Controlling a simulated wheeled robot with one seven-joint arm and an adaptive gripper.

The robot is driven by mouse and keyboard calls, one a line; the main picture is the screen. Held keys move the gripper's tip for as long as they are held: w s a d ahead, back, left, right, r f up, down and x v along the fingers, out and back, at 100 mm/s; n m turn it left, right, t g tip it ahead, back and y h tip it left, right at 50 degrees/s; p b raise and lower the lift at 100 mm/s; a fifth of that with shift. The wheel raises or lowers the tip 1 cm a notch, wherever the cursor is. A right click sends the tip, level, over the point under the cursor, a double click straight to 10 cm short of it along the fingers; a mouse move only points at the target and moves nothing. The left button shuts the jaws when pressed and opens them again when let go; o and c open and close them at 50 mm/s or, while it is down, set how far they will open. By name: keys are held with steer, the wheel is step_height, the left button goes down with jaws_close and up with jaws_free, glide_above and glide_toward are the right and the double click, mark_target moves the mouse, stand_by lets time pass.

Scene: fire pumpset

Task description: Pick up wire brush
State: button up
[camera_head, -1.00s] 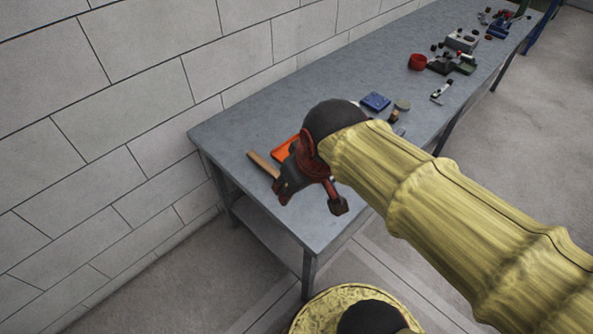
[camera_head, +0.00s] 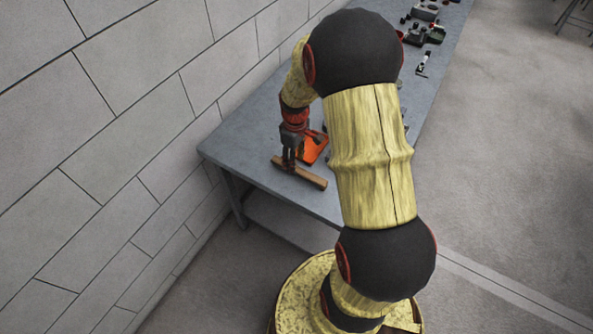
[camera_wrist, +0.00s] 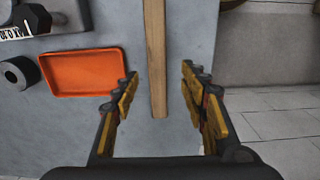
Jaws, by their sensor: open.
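The wire brush shows as a long, narrow wooden bar (camera_head: 308,176) lying near the near left end of the grey table. I cannot make out any bristles. In the wrist view the bar (camera_wrist: 156,50) runs from the top edge down to between the fingers. My gripper (camera_wrist: 159,80) is open, with one finger on each side of the bar and gaps on both sides. In the head view my gripper (camera_head: 288,163) points down over the bar. I cannot tell the height left between the fingertips and the table.
An orange tray (camera_wrist: 84,72) lies left of the bar in the wrist view, close to the left finger. A dark ring-shaped part (camera_wrist: 18,74) sits beyond it. The table edge is just right of the bar.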

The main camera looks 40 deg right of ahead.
mark_target(299, 172)
steer(key=f, duration=0.2)
steer(key=f+b, duration=0.1)
steer(key=f, duration=0.1)
steer(key=f+b, duration=0.1)
steer(key=f, duration=0.1)
steer(key=shift+d, duration=0.25)
steer(key=shift+c, duration=1.3)
steer(key=shift+r, duration=0.1)
jaws_close()
